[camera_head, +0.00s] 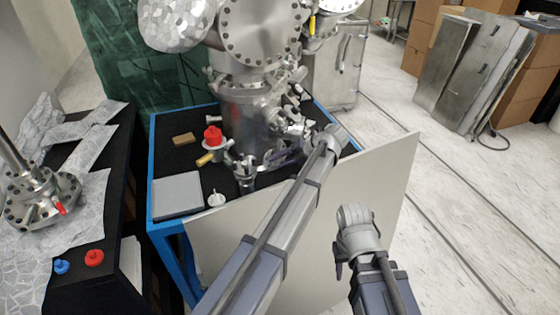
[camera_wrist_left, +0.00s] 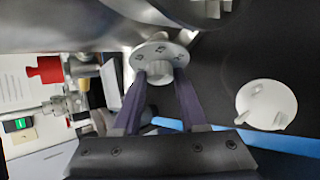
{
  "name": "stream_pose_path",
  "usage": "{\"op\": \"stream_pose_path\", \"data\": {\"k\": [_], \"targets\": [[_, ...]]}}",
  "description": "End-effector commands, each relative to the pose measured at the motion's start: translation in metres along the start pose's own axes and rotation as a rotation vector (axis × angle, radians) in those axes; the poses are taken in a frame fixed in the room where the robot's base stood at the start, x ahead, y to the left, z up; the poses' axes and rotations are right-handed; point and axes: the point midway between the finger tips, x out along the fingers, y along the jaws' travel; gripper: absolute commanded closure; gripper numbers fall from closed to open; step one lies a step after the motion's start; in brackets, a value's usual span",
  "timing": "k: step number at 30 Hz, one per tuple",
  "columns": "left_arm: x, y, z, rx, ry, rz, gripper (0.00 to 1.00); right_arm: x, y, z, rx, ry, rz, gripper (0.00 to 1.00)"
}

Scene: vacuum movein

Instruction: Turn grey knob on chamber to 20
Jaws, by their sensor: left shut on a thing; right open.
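The steel chamber (camera_head: 252,115) stands on the blue-framed black table in the head view. My left gripper (camera_wrist_left: 160,76), with purple fingers, is shut on the knob, one finger on each side. In the head view the left gripper (camera_head: 272,160) is low beside the chamber, and the knob is hard to make out. No scale numbers are readable. My right gripper (camera_head: 340,262) is mostly hidden by its wrist, apart from the chamber and empty.
A white round piece (camera_wrist_left: 266,104) lies near the left gripper. A red knob (camera_head: 212,135), a brass-coloured part and a grey plate (camera_head: 177,194) are on the table's left side. A pale panel (camera_head: 375,185) stands along the front. Open floor lies to the right.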

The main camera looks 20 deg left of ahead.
Motion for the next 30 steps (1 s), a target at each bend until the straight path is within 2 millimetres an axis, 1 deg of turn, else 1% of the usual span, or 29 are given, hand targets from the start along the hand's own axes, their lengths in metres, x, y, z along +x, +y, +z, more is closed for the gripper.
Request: {"op": "stream_pose_path", "data": {"k": [3, 8, 12, 20, 21, 28, 30], "targets": [[0.003, -0.006, 0.000, 0.055, -0.002, 0.040, 1.00, 0.013, -0.001, -0.001, 0.000, 0.000, 0.000, 0.58], [0.003, -0.006, -0.001, 0.159, -0.002, 0.120, 1.00, 0.027, -0.003, -0.002, 0.000, 0.000, 0.000, 0.58], [0.001, -0.004, -0.001, 0.198, 0.000, 0.147, 1.00, 0.029, -0.003, -0.002, 0.000, 0.000, 0.000, 0.58], [0.000, -0.003, -0.001, 0.199, 0.001, 0.147, 1.00, 0.028, -0.003, -0.002, 0.000, 0.000, 0.000, 0.58], [0.000, -0.003, -0.001, 0.199, 0.001, 0.147, 0.54, 0.028, -0.003, -0.002, 0.000, 0.000, 0.000, 0.58], [0.000, -0.003, 0.000, 0.198, 0.000, 0.147, 0.28, 0.028, -0.003, -0.002, 0.000, 0.000, 0.000, 0.58], [0.000, -0.003, 0.000, 0.198, 0.000, 0.147, 0.28, 0.028, -0.003, -0.002, 0.000, 0.000, 0.000, 0.58]]}}
